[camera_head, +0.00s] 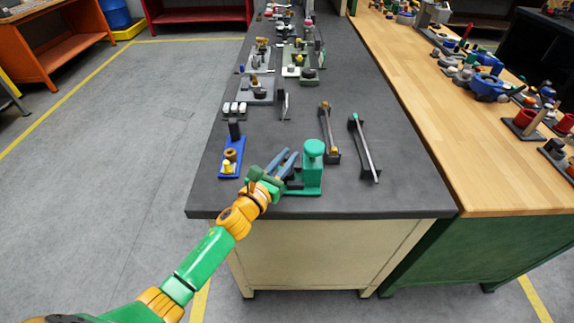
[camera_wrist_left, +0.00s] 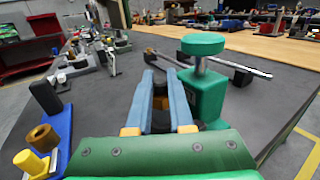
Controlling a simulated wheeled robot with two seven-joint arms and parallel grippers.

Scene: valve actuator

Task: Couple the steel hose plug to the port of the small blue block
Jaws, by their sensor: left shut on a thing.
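My left gripper (camera_head: 291,155) reaches over the near part of the dark bench, beside a green block with a round green top (camera_head: 314,150). In the left wrist view its two blue fingers (camera_wrist_left: 161,76) point away, the green block (camera_wrist_left: 203,95) close on their right. The gripper is shut on a small dark thing, low between the fingers; I cannot tell what it is. A small blue base (camera_head: 231,157) stands left of the gripper, with a black post, a brass ring (camera_wrist_left: 42,137) and a yellow knob. I cannot make out the steel hose plug with certainty. My right gripper is not in view.
Two dark holders with long rods (camera_head: 328,130) (camera_head: 364,147) lie right of the green block. A grey plate with parts (camera_head: 257,90) and several other fixtures stand farther back. A wooden bench (camera_head: 430,110) adjoins on the right. The bench's near right corner is clear.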

